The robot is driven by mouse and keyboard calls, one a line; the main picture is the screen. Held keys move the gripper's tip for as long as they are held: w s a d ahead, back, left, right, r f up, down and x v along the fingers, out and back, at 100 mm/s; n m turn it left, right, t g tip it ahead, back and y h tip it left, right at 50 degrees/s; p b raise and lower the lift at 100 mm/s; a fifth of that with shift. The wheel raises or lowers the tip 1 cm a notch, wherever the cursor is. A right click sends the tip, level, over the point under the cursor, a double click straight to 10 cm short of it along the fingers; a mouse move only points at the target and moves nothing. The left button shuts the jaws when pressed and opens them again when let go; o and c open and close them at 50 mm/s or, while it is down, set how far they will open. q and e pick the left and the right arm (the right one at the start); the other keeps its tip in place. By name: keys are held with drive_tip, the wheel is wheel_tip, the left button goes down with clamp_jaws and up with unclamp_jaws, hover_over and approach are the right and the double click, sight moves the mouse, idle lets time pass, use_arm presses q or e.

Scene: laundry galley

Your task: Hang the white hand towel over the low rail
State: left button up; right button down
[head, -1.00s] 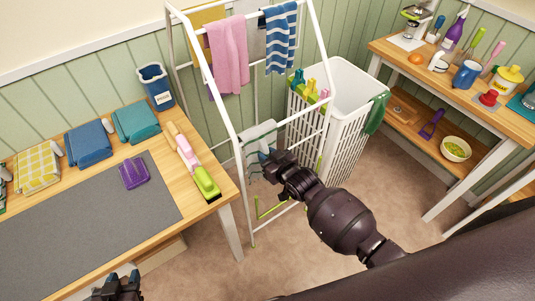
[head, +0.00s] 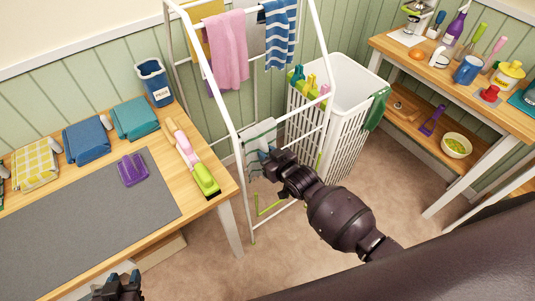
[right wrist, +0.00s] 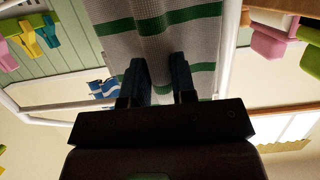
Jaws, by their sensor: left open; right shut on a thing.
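The white hand towel (head: 257,137), with green stripes, is at the low front rail (head: 292,118) of the white drying rack. Part of it hangs below the rail; whether it lies fully over the rail is unclear. My right gripper (head: 268,158) is at the towel's near side, shut on it. In the right wrist view the towel (right wrist: 155,40) spreads in front of the fingers (right wrist: 160,82), with cloth between them. The gripper hides part of the towel in the head view. My left gripper (head: 120,284) is open and empty at the bottom left, by the table's front edge.
A pink towel (head: 228,50) and a blue striped towel (head: 280,35) hang on the rack's upper rails. A white laundry basket (head: 345,80) stands behind the rack.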

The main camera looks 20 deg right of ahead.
drive_tip(key=shift+f, duration=0.4)
idle(0.3)
drive_tip(key=c, duration=0.8)
unclamp_jaws()
drive_tip(key=shift+c, duration=0.2)
drive_tip(key=p+v, duration=0.5)
drive_tip(key=v, duration=0.3)
idle(0.5)
